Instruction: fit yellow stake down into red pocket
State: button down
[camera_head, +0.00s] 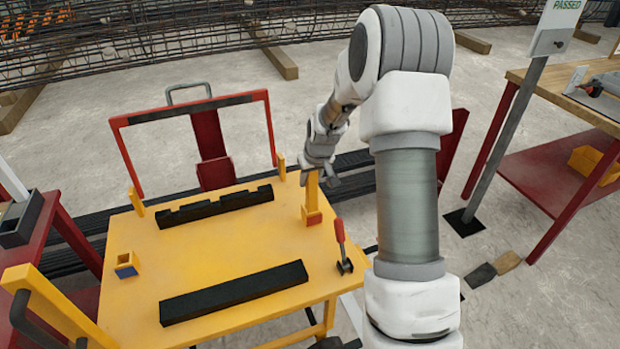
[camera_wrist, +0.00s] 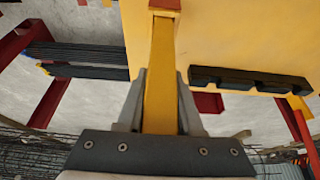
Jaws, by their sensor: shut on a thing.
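The yellow stake (camera_head: 312,192) stands roughly upright over the right part of the yellow table. My gripper (camera_head: 320,172) is shut on its upper part. The wrist view shows the stake (camera_wrist: 160,75) between both fingers (camera_wrist: 161,88). The red pocket (camera_head: 313,217) is on the tabletop at the stake's lower end, and shows at the top edge of the wrist view (camera_wrist: 165,4). The stake's end lines up with the pocket and seems to meet it. I cannot tell how deep it sits, if at all.
The tool lies close to the pocket. The table's middle is clear.

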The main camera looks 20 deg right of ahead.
jog(key=shift+f+b, duration=0.6)
jog(key=shift+f, duration=0.25)
jog(key=shift+c, duration=2.4)
grip_release()
jog(key=p+v, duration=0.4)
jog(key=v, duration=1.3)
jog(key=shift+r, duration=0.25)
